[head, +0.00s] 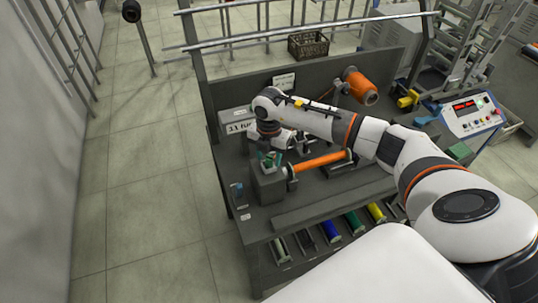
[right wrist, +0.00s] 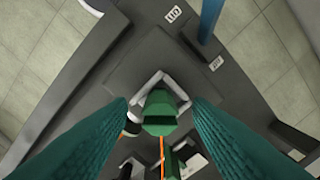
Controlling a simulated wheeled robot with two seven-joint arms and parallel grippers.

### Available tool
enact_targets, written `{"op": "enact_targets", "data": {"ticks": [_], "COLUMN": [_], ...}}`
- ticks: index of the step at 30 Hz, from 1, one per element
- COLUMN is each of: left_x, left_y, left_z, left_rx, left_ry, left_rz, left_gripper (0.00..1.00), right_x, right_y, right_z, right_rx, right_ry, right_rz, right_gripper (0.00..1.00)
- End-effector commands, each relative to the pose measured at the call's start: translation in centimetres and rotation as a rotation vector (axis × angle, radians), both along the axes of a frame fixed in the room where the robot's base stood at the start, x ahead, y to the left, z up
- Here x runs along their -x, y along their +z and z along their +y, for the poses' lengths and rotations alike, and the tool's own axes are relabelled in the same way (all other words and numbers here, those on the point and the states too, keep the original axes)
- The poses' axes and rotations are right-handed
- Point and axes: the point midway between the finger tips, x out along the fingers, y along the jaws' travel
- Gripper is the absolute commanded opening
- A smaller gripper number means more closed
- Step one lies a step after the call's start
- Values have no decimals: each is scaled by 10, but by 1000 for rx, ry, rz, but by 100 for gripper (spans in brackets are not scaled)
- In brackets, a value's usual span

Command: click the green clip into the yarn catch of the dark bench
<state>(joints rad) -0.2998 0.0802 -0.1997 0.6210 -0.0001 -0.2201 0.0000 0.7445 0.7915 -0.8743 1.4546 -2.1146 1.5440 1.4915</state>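The dark bench (head: 320,197) fills the middle of the head view. My right gripper (head: 270,160) is low over a grey block (head: 268,188) at its left front corner. In the right wrist view its two teal fingers stand apart, one on each side of the green clip (right wrist: 160,113), with a visible gap to each. The clip lies at the light grey bracket of the yarn catch (right wrist: 152,84); how deep it sits I cannot tell. Orange yarn (right wrist: 162,147) runs from the clip. My left gripper is not in view.
An orange bobbin (head: 322,161) lies right of the block, and an orange cone (head: 361,87) stands behind. A blue post (right wrist: 209,20) rises near the block. Coloured spools (head: 355,222) fill the lower shelf. A control panel (head: 470,112) stands at right. Floor at left is clear.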

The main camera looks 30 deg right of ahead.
Motion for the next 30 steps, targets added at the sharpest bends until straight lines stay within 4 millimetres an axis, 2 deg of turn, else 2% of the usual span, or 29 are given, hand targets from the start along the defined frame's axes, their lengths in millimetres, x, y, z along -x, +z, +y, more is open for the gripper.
{"op": "enact_targets", "data": {"ticks": [8,11,21,25,30], "left_x": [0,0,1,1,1], "left_y": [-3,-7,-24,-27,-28], "left_z": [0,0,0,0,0], "left_rx": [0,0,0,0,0], "left_ry": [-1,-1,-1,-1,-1], "left_rz": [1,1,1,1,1], "left_gripper": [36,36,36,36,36], "right_x": [-1,-1,-1,-1,0], "right_y": [8,22,92,110,120], "right_z": [0,0,0,0,0], "right_rx": [0,-1,0,-1,-1], "right_ry": [1,0,1,0,0], "right_rz": [-4,-5,-5,-3,-1], "right_gripper": [46,46,46,46,46]}}
